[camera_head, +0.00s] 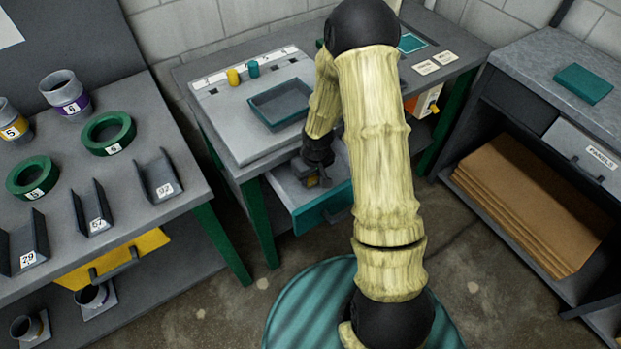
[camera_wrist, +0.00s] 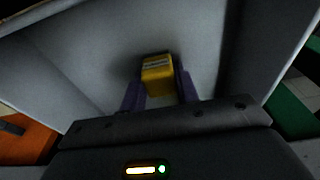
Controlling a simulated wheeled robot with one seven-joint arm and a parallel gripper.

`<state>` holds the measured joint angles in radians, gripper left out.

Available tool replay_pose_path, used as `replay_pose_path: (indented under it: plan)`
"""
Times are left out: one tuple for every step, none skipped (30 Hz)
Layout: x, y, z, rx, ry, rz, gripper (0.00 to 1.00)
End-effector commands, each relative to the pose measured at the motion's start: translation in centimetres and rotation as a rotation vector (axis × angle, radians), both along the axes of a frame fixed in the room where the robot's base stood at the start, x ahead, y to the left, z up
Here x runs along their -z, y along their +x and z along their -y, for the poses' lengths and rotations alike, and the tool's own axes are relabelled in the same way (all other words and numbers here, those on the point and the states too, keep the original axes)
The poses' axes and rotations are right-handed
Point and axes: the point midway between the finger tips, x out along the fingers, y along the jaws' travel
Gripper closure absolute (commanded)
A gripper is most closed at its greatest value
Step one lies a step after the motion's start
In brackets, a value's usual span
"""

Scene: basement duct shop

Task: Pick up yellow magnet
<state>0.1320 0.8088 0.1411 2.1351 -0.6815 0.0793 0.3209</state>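The yellow magnet (camera_wrist: 157,77) is a small yellow block with a pale label strip, seen in the wrist view over the grey inside of a drawer. My gripper (camera_wrist: 160,88) has its two dark purple fingers on either side of the block, close against it, and appears shut on it. In the head view my gripper (camera_head: 318,180) reaches down into the open teal-fronted drawer (camera_head: 322,208) under the middle bench. There the magnet is mostly hidden by the gripper. Whether the block touches the drawer floor is unclear.
The middle bench (camera_head: 225,118) holds a teal-rimmed tray (camera_head: 280,104) and small yellow (camera_head: 234,77) and teal (camera_head: 253,69) cylinders. The drawer walls surround my gripper closely. A left table (camera_head: 130,185) carries numbered rings and channels. A shelf unit (camera_head: 530,75) stands at right.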

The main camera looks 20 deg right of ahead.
Motion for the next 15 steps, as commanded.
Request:
replay_pose_path:
  plan:
    - [0.0,0.0,0.0,0.0,0.0,0.0,0.92]
    - [0.0,0.0,0.0,0.0,0.0,0.0,0.92]
    - [0.0,0.0,0.0,0.0,0.0,0.0,0.92]
    - [0.0,0.0,0.0,0.0,0.0,0.0,0.92]
    - [0.0,0.0,0.0,0.0,0.0,0.0,0.92]
    - [0.0,0.0,0.0,0.0,0.0,0.0,0.92]
    - [-0.1,0.0,0.0,0.0,0.0,0.0,0.92]
    - [-0.1,0.0,0.0,0.0,0.0,0.001,0.92]
    - [-0.3,0.0,0.0,0.0,0.001,0.002,0.92]
    - [-0.5,0.1,0.0,0.001,0.001,0.002,0.92]
    - [-0.8,0.1,0.0,0.001,0.001,0.003,0.92]
    - [-1.2,0.1,0.0,0.0,0.001,0.003,0.92]
    - [-1.6,0.1,0.0,0.001,0.0,0.003,0.92]
    - [-2.1,0.1,0.1,0.001,0.0,0.003,0.92]
    - [-2.8,0.1,0.0,0.001,0.001,0.005,0.92]
